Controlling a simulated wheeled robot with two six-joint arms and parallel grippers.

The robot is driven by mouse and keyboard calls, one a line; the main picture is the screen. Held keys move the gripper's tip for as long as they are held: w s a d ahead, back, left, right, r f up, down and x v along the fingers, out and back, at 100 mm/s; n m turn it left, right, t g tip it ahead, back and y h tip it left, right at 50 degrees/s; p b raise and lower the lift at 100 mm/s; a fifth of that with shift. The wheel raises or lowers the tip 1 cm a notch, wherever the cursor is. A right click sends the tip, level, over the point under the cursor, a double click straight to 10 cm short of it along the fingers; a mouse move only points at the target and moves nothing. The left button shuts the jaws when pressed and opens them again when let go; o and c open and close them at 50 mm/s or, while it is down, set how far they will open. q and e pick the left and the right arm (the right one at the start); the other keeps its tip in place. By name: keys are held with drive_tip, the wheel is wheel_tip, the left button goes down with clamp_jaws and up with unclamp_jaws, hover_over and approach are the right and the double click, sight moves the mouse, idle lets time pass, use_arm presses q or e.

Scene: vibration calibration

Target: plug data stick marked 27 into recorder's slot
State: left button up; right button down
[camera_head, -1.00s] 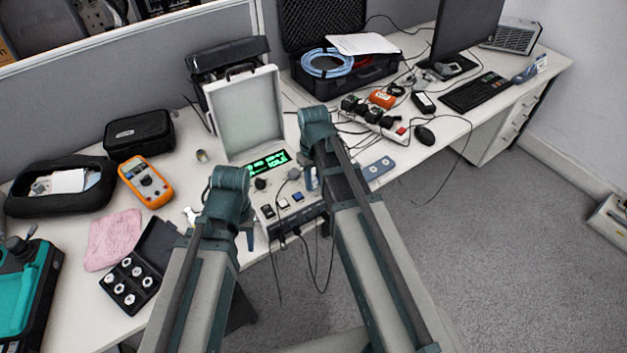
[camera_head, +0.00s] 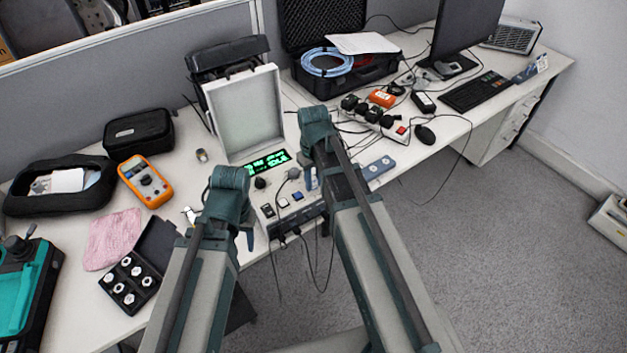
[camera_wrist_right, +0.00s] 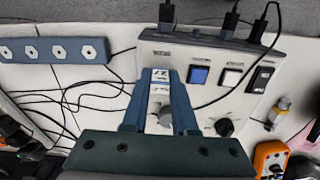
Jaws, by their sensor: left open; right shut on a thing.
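The recorder (camera_head: 245,112) is an open white case on the desk, with a lit green display and a switch panel. In the right wrist view its panel (camera_wrist_right: 215,58) shows blue, white and black switches and a knob. My right gripper (camera_wrist_right: 161,78) is shut on the data stick (camera_wrist_right: 160,84), a small pale piece labelled 27, over the panel's left end. The slot is hidden and I cannot tell whether the stick touches it. In the head view my right gripper (camera_head: 311,180) mostly hides behind its arm. My left gripper (camera_head: 232,238) is open near the recorder's left front corner.
A blue-grey strip with several white hex fittings (camera_wrist_right: 55,51) lies beside the recorder. Cables hang at its front edge. An orange multimeter (camera_head: 145,182), a pink cloth (camera_head: 112,240) and a black box of white fittings (camera_head: 153,245) are at left. A power strip (camera_head: 385,124) lies behind right.

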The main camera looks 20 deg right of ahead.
drive_tip(key=c, duration=0.6)
unclamp_jaws()
drive_tip(key=shift+r, duration=0.1)
drive_tip(key=shift+r+p, duration=2.35)
drive_tip(key=shift+p, duration=0.2)
drive_tip(key=shift+r, duration=0.15)
wheel_tip(320, 180, up, 14)
drive_tip(key=p, duration=1.4)
drive_tip(key=shift+h, duration=0.6)
drive_tip(key=s+a+f+b, duration=0.1)
drive_tip(key=s+a, duration=0.2)
drive_tip(key=s, duration=0.1)
drive_tip(key=s+a+f+b, duration=0.2)
drive_tip(key=s+a, duration=0.2)
drive_tip(key=s, duration=0.1)
drive_tip(key=s+a+f+b, duration=0.2)
drive_tip(key=s+a, duration=0.1)
drive_tip(key=s, duration=0.2)
drive_tip(key=shift+s+a, duration=0.15)
drive_tip(key=shift+a, duration=0.1)
